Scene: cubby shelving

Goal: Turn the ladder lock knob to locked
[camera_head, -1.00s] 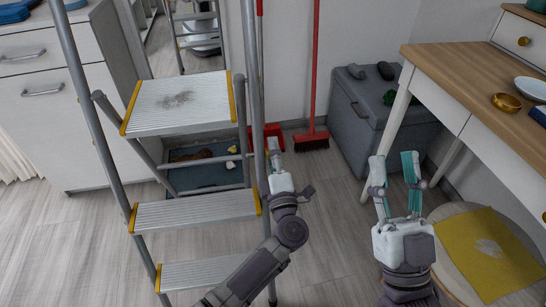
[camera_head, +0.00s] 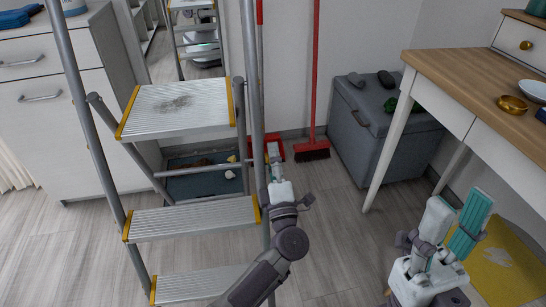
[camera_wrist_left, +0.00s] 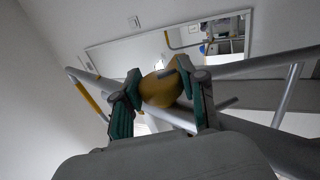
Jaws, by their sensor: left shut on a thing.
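The stepladder (camera_head: 190,218) stands at the left of the head view, with silver treads edged in yellow. My left gripper (camera_head: 273,153) is at its right-hand rail, and the knob is hidden there. In the left wrist view, the knob (camera_wrist_left: 158,90) is round and orange-yellow with a dark grey mark near its upper right. The teal-padded fingers of my left gripper (camera_wrist_left: 160,92) are shut on it from both sides. Whether the knob is at locked cannot be read. My right gripper (camera_head: 460,215) is empty, its fingers apart, at the lower right.
A wooden desk (camera_head: 455,65) with a gold bowl stands at the right. A grey box (camera_head: 385,135) and a red broom (camera_head: 312,145) are by the back wall. The middle floor is clear.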

